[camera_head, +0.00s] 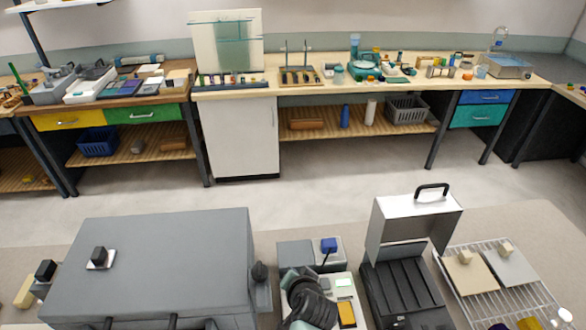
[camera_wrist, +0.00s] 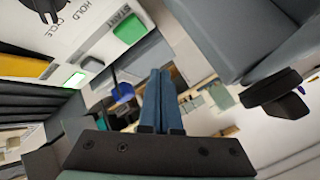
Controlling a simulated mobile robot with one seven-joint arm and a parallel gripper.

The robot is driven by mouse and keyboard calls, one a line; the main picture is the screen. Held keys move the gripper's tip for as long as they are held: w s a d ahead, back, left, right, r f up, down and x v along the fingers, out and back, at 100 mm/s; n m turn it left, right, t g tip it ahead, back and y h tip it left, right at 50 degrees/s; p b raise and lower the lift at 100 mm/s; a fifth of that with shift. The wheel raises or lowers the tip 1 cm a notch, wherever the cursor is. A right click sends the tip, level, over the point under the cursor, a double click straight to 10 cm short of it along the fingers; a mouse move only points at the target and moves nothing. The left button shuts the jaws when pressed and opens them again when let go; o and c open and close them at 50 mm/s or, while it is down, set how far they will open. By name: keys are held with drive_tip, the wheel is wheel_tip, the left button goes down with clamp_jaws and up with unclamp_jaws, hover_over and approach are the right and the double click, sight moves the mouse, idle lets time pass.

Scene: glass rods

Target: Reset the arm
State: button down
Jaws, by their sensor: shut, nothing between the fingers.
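My gripper (camera_wrist: 161,76) shows in the wrist view as two blue-grey fingers pressed together, pointing up from a dark bracket. Nothing is held between them. In the head view a dark, ridged part of my arm shows at the bottom centre, over a white control panel (camera_head: 345,289); the fingers cannot be made out there. In the wrist view this panel carries a green START button (camera_wrist: 130,28) and a lit green display (camera_wrist: 75,79). A blue knob (camera_wrist: 122,92) appears just left of the fingers and apart from them in the picture.
A large grey box (camera_head: 165,262) stands left of the arm. An open black-and-white case (camera_head: 415,225) and a wire rack (camera_head: 500,285) with flat plates stand to the right. Bare floor (camera_head: 330,180) separates these from the cluttered back bench (camera_head: 290,92).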

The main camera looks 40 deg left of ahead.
idle(0.8)
drive_tip(key=w+d+r+t+b, duration=0.1)
drive_tip(key=w+d+r+t, duration=0.2)
drive_tip(key=w+r, duration=0.35)
drive_tip(key=w+d+r+t+b, duration=0.2)
drive_tip(key=w+r+t, duration=0.15)
drive_tip(key=r, duration=0.65)
drive_tip(key=w+d+r+t+h+b, duration=0.15)
drive_tip(key=d+r, duration=0.25)
drive_tip(key=r, duration=0.4)
drive_tip(key=w+d+r+t+y, duration=0.1)
drive_tip(key=w+d+r+t, duration=0.2)
drive_tip(key=r, duration=0.6)
drive_tip(key=s+d+r+t+h+b, duration=0.1)
drive_tip(key=s+d+r+t, duration=0.2)
drive_tip(key=d+r, duration=0.35)
drive_tip(key=s+d+r+t+h+b, duration=0.1)
drive_tip(key=s+d+r+t+h, duration=0.2)
drive_tip(key=r, duration=0.6)
drive_tip(key=s+d+r+m+t+h, duration=0.1)
drive_tip(key=s+d+r+t, duration=0.1)
drive_tip(key=s+d+r, duration=0.2)
drive_tip(key=s+d+r+m+t+h+b, duration=0.1)
drive_tip(key=s+d+r+t+h, duration=0.1)
drive_tip(key=s+r, duration=0.5)
drive_tip(key=s+d+t, duration=0.1)
drive_tip(key=s+d, duration=0.1)
drive_tip(key=shift+s+d+r+b, duration=0.25)
drive_tip(key=shift+s+b, duration=0.05)
